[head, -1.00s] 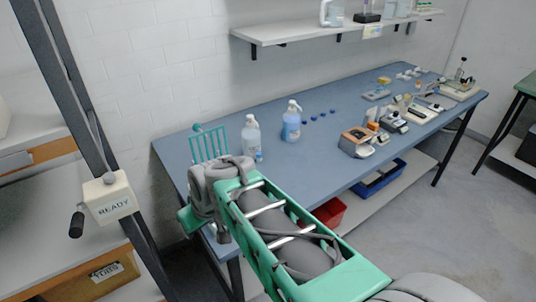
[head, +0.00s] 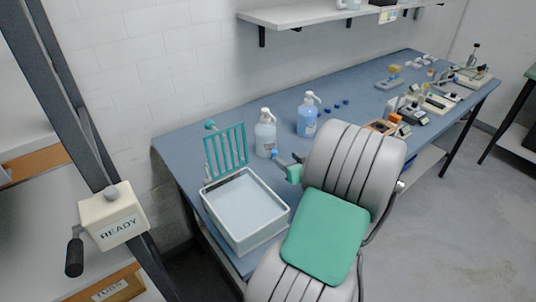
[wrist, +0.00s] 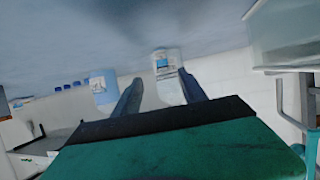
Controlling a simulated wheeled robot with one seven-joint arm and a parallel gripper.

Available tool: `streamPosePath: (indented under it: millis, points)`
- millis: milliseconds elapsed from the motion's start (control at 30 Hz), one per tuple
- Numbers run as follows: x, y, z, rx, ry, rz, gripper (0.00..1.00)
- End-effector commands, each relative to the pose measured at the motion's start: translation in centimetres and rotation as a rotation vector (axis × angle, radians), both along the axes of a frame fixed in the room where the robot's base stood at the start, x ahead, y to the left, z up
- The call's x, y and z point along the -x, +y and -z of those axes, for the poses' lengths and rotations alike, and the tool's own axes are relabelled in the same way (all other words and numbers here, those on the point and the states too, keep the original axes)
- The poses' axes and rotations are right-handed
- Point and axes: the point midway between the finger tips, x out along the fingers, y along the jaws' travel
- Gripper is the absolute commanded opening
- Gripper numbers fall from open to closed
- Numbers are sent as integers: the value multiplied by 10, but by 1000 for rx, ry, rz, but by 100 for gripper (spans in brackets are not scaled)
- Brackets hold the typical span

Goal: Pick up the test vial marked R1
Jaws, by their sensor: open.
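No marking R1 can be read in either view. A small blue-capped item (head: 275,154), possibly a vial, is on the blue bench (head: 365,94) beside the clear pump bottle (head: 265,136). My gripper (head: 288,159) is just right of it in the head view, partly hidden by my arm. In the wrist view my gripper (wrist: 163,88) shows two spread fingers with nothing clearly held between them. The clear bottle (wrist: 168,66) appears beyond the fingers, upside down. Several small blue caps (head: 337,105) lie farther along the bench.
A white tray (head: 215,212) and a green rack (head: 226,150) are at the bench's left end. A blue-liquid bottle (head: 307,118) stands behind my gripper; it also shows in the wrist view (wrist: 103,90). Instruments (head: 437,100) crowd the right end. A READY box (head: 110,215) is at left.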

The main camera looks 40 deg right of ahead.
Motion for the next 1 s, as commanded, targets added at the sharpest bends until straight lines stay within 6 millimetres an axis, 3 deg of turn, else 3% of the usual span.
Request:
streamPosePath:
  millis: [467, 700, 1000]
  points:
    - [-68, -14, 24, -1, 2, -17, 49]
    - [-69, -16, 27, -1, 2, -13, 49]
    - [-68, -16, 26, -1, 2, -12, 24]
